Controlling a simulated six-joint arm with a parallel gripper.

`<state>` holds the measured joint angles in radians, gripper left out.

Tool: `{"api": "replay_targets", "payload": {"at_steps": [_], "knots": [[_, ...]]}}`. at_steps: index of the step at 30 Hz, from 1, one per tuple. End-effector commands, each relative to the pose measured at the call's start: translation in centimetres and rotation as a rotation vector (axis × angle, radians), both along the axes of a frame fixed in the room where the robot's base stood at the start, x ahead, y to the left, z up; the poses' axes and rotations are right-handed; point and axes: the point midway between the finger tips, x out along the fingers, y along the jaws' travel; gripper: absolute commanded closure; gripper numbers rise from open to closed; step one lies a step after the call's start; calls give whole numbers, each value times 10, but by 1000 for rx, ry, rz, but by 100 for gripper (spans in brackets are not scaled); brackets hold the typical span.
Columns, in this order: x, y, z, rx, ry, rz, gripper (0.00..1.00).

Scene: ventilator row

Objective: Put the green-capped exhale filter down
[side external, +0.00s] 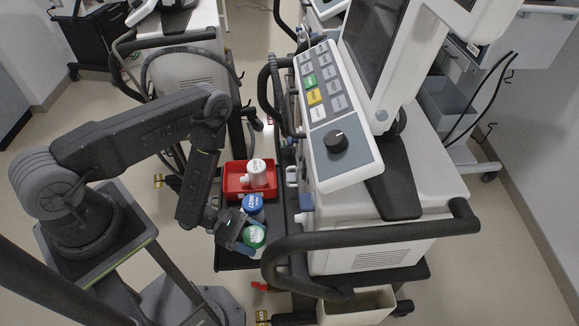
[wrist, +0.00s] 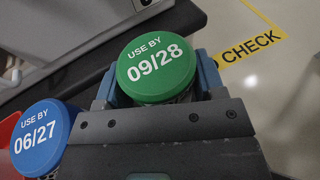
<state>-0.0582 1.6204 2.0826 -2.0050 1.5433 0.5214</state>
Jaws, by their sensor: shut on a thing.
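The green-capped exhale filter (side external: 254,237) is between the fingers of my gripper (side external: 237,239), near the front of a dark tray shelf. In the wrist view its green cap (wrist: 156,68) reads "USE BY 09/28" and faces the camera. My gripper (wrist: 158,90) is shut on the filter, with a blue finger on each side of it. The filter's lower body is hidden, so I cannot tell whether it touches the shelf. A blue-capped filter (side external: 252,203) stands just behind it; in the wrist view its blue cap (wrist: 42,138) reads "USE BY 06/27".
A red bin (side external: 234,184) with a white-capped filter (side external: 257,172) in it sits at the shelf's back. The dark shelf (side external: 230,260) has bare room at its front. The ventilator (side external: 335,130) and its black handle (side external: 370,238) stand close on the right.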

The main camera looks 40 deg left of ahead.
Motion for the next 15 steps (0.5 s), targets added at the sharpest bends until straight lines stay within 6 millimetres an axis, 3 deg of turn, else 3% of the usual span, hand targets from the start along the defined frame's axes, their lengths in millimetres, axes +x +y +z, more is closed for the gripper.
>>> {"api": "replay_targets", "payload": {"at_steps": [9, 15], "knots": [[14, -25, 33, 1, -7, -223, 61], [46, -8, 63, 1, -6, -152, 61]]}}
